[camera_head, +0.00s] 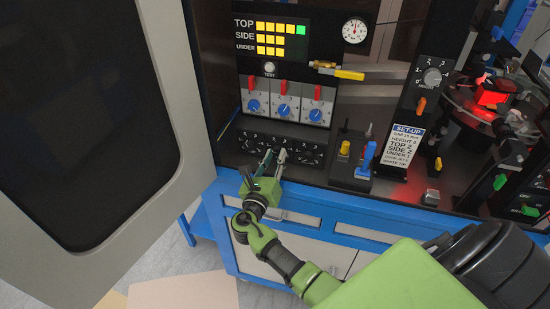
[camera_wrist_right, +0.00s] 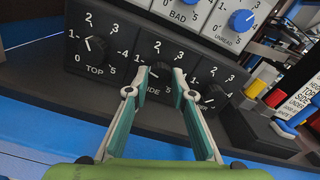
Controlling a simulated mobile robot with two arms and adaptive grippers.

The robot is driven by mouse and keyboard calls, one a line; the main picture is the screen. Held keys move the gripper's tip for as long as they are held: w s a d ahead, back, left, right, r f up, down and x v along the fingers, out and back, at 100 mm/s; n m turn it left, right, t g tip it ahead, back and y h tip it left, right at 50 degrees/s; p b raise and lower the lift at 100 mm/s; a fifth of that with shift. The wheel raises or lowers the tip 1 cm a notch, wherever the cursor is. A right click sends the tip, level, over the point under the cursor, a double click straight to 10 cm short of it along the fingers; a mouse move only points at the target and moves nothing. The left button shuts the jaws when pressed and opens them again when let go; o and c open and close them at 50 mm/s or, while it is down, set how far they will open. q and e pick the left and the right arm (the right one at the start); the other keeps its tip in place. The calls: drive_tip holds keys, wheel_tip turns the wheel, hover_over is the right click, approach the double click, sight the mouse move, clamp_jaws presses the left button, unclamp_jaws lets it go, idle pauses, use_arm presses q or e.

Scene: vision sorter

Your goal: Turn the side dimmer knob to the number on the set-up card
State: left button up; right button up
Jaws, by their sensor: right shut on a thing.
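The side dimmer knob (camera_wrist_right: 160,74) is the middle black knob on a sloped black panel, above the word SIDE. My right gripper (camera_head: 275,155) is shut on it, with one fingertip on each side; in the right wrist view its fingertips (camera_wrist_right: 161,80) partly cover the knob and some dial numbers. I cannot tell for sure which number the knob points to. The set-up card (camera_head: 407,147), white with a blue heading, stands right of the panel; its SIDE line appears to read 2. My left gripper is not in view.
The TOP knob (camera_wrist_right: 95,45) and the UNDER knob (camera_wrist_right: 208,95) sit close beside the fingers. A display (camera_head: 272,38) shows TOP, SIDE and UNDER bars. Blue-knob dials (camera_head: 285,110) are above the panel. A blue lever (camera_head: 367,158) stands to the right; an open door (camera_head: 160,210) fills the left.

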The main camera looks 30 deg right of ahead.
drive_tip(key=m+b, duration=0.4)
drive_tip(key=m, duration=0.2)
drive_tip(key=shift+f, duration=0.15)
drive_tip(key=shift+m+b, duration=1.25)
drive_tip(key=shift+m, duration=0.75)
drive_tip(key=shift+s, duration=0.1)
drive_tip(key=o, duration=1.1)
drive_tip(key=v, duration=1.2)
